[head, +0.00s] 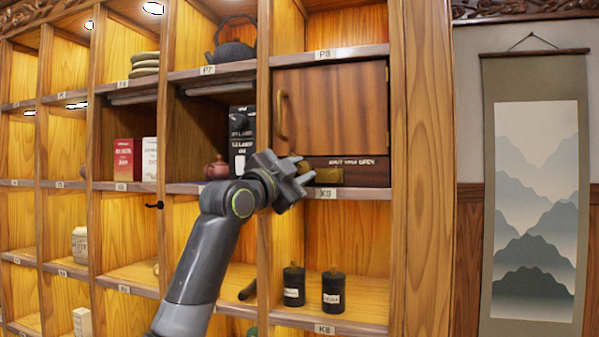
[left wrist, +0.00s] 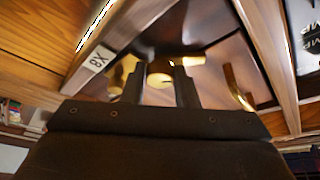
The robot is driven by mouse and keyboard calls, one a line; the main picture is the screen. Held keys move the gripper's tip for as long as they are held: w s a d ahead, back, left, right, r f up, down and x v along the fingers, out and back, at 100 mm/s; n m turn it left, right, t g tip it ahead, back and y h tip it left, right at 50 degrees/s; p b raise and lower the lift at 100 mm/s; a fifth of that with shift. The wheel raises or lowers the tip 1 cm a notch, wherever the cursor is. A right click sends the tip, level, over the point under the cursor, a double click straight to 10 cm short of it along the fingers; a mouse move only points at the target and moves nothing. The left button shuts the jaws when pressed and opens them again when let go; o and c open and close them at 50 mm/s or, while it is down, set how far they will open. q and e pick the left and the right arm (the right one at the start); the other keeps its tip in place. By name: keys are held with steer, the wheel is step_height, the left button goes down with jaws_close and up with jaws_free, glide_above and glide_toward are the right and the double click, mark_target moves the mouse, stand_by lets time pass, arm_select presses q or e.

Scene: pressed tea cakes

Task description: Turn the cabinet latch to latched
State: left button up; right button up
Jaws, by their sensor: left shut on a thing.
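The cabinet door (head: 335,105) is a dark wooden panel that sits closed in its shelf bay, with a curved brass handle (head: 283,115) on its left edge. The brass latch (head: 328,175) shows below the door, just right of my left gripper. My left gripper (head: 304,178) is at the latch, its jaws pointing right. In the left wrist view the two dark fingers (left wrist: 160,88) are shut on the brass latch (left wrist: 160,74); the handle also shows there (left wrist: 238,88). The fingers hide part of the latch, and I cannot tell its exact angle. My right gripper is not in view.
A strip with small lettering (head: 358,162) lies under the door. The shelf edge tagged X8 (head: 345,193) runs just below the latch. A dark box (head: 241,140) and a clay teapot (head: 216,168) stand in the bay to the left. Two black canisters (head: 333,293) stand below.

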arm_select(q)
steer(key=m+g, duration=0.1)
steer(key=m, duration=0.1)
steer(key=m+p, duration=0.1)
steer(key=m, duration=0.1)
steer(key=m+g+p, duration=0.1)
steer(key=m, duration=0.1)
steer(key=shift+a+r+g, duration=0.1)
steer(key=shift+r+g, duration=0.2)
steer(key=m+g+y+p, duration=0.1)
steer(key=m+p, duration=0.1)
steer(key=m, duration=0.2)
steer(key=shift+m, duration=0.4)
steer(key=shift+f+g, duration=0.1)
steer(key=shift+g, duration=0.2)
steer(key=o, duration=1)
steer(key=shift+s+a, duration=0.15)
steer(key=shift+s, duration=0.05)
steer(key=b+v, duration=0.9)
steer(key=v, duration=0.8)
